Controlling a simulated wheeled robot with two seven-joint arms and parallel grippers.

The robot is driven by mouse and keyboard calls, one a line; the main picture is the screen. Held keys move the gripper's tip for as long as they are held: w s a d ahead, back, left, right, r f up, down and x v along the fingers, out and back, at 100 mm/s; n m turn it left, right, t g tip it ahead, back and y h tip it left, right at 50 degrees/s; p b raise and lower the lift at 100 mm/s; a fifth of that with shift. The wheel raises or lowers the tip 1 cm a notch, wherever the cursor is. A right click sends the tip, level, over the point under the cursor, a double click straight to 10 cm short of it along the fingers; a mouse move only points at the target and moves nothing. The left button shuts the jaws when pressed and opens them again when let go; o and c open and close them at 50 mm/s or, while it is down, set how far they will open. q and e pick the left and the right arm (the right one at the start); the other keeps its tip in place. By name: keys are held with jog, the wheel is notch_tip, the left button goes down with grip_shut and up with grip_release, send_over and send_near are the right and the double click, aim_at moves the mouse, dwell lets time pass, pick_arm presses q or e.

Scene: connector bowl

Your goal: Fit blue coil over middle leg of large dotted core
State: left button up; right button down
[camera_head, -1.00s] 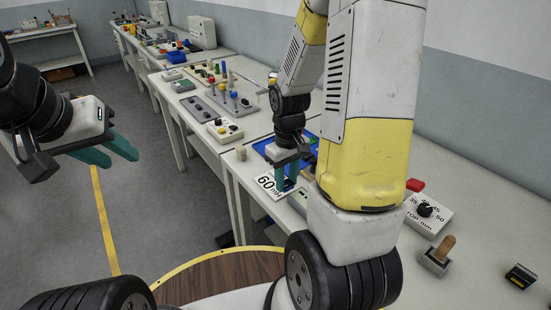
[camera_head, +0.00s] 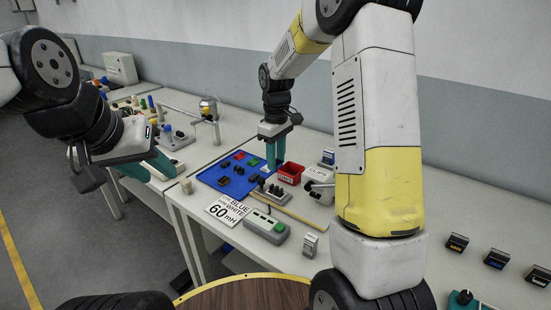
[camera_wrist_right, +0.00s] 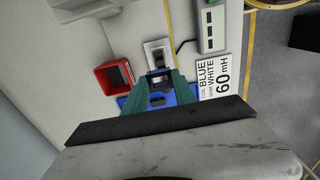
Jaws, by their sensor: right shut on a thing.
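My right gripper (camera_head: 273,166) points down at the right edge of the blue mat (camera_head: 211,177). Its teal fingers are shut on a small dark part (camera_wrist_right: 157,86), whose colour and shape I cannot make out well. A grey fixture (camera_head: 271,193) with black parts stands in front of the gripper; it also shows just beyond the fingertips in the right wrist view (camera_wrist_right: 157,48). Dark pieces (camera_head: 223,181), a green piece (camera_head: 253,162) and a red piece (camera_head: 238,155) lie on the mat. I cannot tell which is the large dotted core. My left gripper (camera_head: 148,169) is open and empty, left of the mat.
A red box (camera_head: 291,173) stands right of the gripper, with a white device (camera_head: 319,185) beside it. My right arm hides part of the bench.

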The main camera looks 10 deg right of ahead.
aim_at(276, 187)
dwell(0.4)
jog(key=shift+f, duration=4.7)
jog(key=shift+f, duration=0.1)
jog(key=c, duration=0.9)
grip_release()
jog(key=shift+c, duration=0.2)
